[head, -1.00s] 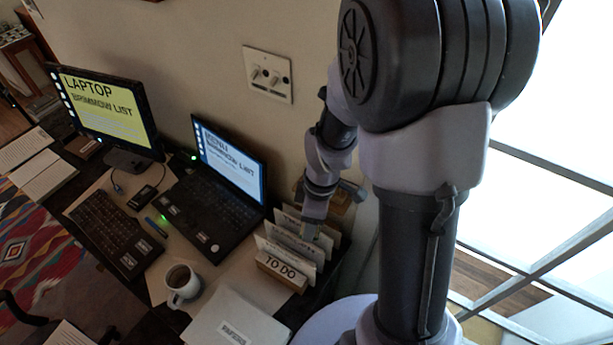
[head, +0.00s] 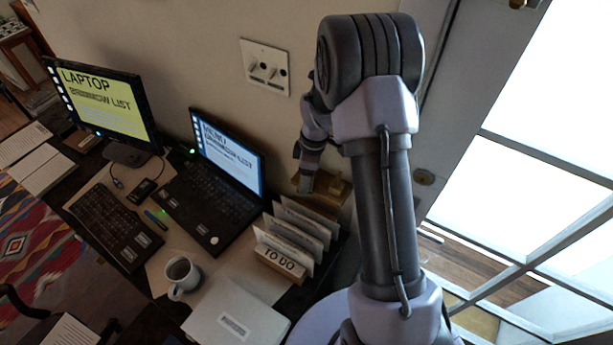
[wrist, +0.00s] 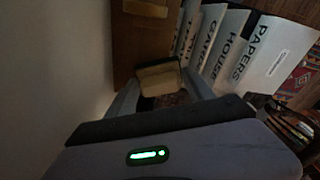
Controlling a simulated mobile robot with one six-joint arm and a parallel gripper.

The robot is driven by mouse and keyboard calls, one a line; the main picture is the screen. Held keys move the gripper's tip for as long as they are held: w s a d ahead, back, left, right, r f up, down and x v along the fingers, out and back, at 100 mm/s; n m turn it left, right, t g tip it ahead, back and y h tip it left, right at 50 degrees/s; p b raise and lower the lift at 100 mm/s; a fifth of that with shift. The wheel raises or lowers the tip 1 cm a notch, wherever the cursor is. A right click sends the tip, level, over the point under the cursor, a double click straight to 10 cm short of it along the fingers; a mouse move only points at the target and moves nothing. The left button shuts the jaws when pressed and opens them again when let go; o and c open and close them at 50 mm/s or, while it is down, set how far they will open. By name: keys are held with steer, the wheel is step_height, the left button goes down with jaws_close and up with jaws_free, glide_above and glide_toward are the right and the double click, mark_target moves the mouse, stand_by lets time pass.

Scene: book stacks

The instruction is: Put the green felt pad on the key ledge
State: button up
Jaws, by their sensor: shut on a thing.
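My gripper (head: 305,190) is at the wall behind the row of upright files, close beside the wooden key ledge (head: 332,188). In the wrist view my gripper (wrist: 160,82) is shut on a small block-like piece (wrist: 158,76) between its fingertips. I take this piece to be the green felt pad, but it looks tan in the dim light and its green does not show. The brown wooden ledge (wrist: 140,45) lies just beyond the fingertips. I cannot tell whether the piece touches it. In the head view the pad is hidden or too small to tell.
Upright labelled files (head: 290,235) stand close beside my gripper. A laptop (head: 215,185), a monitor (head: 105,105), a white mug (head: 182,277) and a white box (head: 235,315) are on the desk. A switch plate (head: 265,67) is on the wall. A glazed door (head: 540,170) is at the right.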

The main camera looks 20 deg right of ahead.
steer(key=shift+f, duration=0.1)
steer(key=o, duration=1.2)
step_height(320, 180, up, 19)
steer(key=s+a+m+p, duration=0.2)
steer(key=s+m, duration=0.1)
steer(key=s+a+r+m+t, duration=0.1)
steer(key=s+a+r+m, duration=0.2)
steer(key=s, duration=0.4)
steer(key=s+a+r+m+t, duration=0.2)
steer(key=s+a+r+m, duration=0.2)
steer(key=s, duration=0.3)
steer(key=s+a+r+m+t, duration=0.2)
steer(key=s+a+r+m, duration=0.2)
steer(key=s, duration=0.3)
steer(key=shift+s+a+m+y, duration=0.2)
steer(key=shift+a+m+y, duration=0.2)
steer(key=shift+a+m, duration=0.35)
